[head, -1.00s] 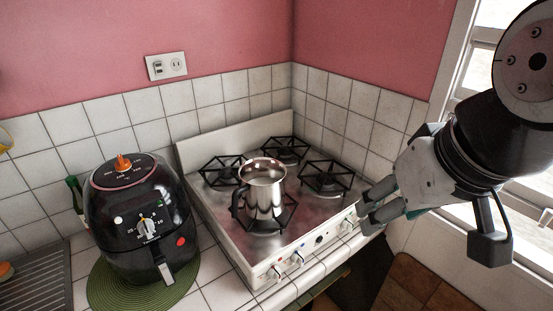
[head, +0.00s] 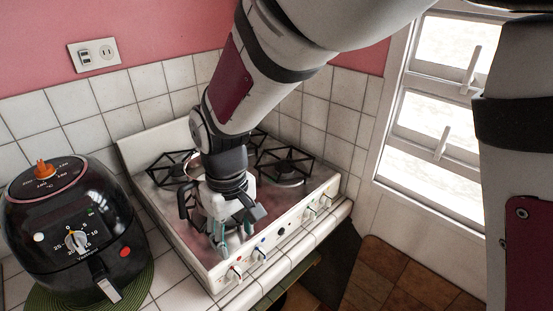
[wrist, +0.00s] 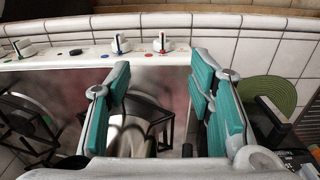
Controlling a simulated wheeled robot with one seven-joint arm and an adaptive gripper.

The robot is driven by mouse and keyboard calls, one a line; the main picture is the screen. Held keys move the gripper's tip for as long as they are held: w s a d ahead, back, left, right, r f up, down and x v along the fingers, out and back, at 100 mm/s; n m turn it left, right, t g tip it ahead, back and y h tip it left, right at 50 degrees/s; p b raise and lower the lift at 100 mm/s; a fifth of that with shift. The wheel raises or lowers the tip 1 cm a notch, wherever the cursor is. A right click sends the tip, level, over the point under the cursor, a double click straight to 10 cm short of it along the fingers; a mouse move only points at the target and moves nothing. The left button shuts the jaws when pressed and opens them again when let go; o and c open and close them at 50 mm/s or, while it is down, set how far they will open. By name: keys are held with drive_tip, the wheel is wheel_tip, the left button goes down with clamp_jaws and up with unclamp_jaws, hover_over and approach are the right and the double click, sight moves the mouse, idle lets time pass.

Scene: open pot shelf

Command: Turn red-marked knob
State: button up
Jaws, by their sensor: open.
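The red-marked knob (head: 235,271) is the leftmost on the stove's front panel in the head view, with a white body and red marking. In the wrist view the red-marked knob (wrist: 162,44) appears just beyond and between my fingertips. My gripper (head: 235,238) is open over the stove's front edge, pointing down toward the panel. In the wrist view its two teal-padded fingers (wrist: 160,78) are spread wide with no knob between them. The blue-marked knob (head: 260,254) is beside the red one.
The metal pot (wrist: 130,137) on the stove is mostly hidden by my arm in the head view. The black air fryer (head: 75,235) stands left on a green mat (wrist: 268,92). More knobs (head: 309,213) line the panel to the right. The floor in front is clear.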

sight(239, 274)
drive_tip(key=f+b, duration=0.2)
drive_tip(key=f, duration=0.3)
drive_tip(key=f+b, duration=0.3)
drive_tip(key=f, duration=0.2)
drive_tip(key=f+b, duration=0.2)
drive_tip(key=f, duration=0.3)
drive_tip(key=shift+a+f+b, duration=0.2)
drive_tip(key=shift+a+b, duration=0.05)
drive_tip(key=shift+b, duration=0.1)
clamp_jaws()
